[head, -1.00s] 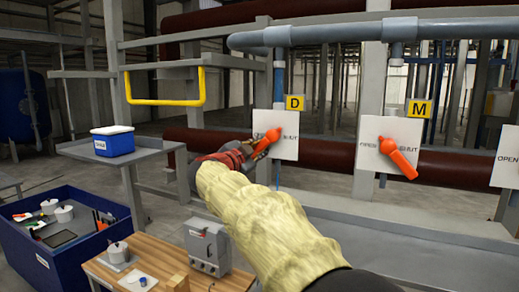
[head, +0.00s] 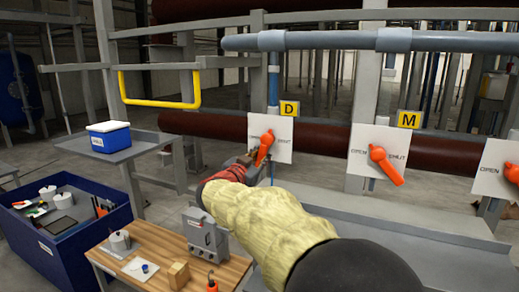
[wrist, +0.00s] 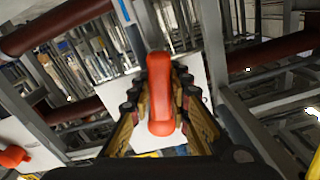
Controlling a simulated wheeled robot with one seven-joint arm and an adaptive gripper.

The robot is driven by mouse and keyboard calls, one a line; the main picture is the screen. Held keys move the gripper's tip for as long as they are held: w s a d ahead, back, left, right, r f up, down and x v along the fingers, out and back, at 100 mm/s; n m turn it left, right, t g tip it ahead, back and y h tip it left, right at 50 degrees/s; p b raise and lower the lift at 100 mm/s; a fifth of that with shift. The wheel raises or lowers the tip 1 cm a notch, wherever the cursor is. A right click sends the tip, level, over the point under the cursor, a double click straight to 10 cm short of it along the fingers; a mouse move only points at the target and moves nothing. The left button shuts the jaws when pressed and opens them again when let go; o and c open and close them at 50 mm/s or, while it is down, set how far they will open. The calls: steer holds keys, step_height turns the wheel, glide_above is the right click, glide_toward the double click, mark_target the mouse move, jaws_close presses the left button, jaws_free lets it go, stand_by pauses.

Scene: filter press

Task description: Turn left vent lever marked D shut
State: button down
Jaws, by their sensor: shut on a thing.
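The orange vent lever (head: 264,147) under the yellow D sign (head: 289,109) is mounted on a white plate (head: 283,136). In the wrist view the lever (wrist: 160,95) lies lengthwise between the two fingers of my gripper (wrist: 160,88). The fingers hide part of the lever's lower end in the head view.
Another orange lever (head: 386,165) under the M sign (head: 409,119) points down right. A third orange lever (head: 512,173) is at the right edge. A grey pipe (head: 340,41) runs above. A wooden table (head: 150,262) and blue bin (head: 100,244) stand lower left.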

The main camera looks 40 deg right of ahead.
stand_by(0.4)
steer(key=c, duration=1.6)
jaws_free()
steer(key=shift+c, duration=0.2)
steer(key=v, duration=1.2)
steer(key=shift+s, duration=0.1)
steer(key=shift+c, duration=0.2)
